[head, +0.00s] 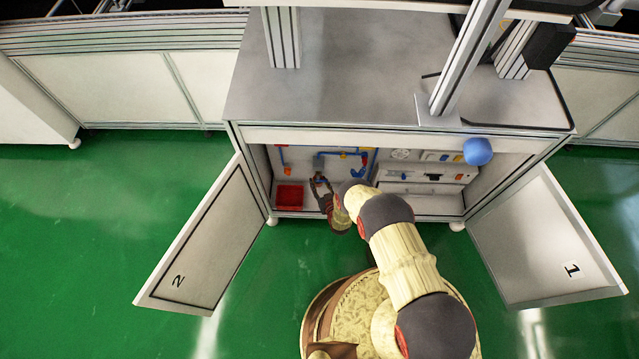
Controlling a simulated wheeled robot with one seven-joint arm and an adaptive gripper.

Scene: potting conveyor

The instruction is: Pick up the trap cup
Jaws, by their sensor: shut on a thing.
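My gripper (322,186) reaches into the open cabinet from the front right. Its fingers are closed around a small grey thing, which seems to be the trap cup (319,166), just below the left part of the blue pipe (336,154). The cup is small in this view and partly hidden by the fingers. I cannot tell whether it still touches the pipe.
A red bin (290,196) stands on the cabinet floor left of my gripper. Cabinet doors, marked 2 (205,240) and 1 (545,245), stand open. A panel with fittings (425,173) fills the right side. A blue ball (477,151) shows at the upper right.

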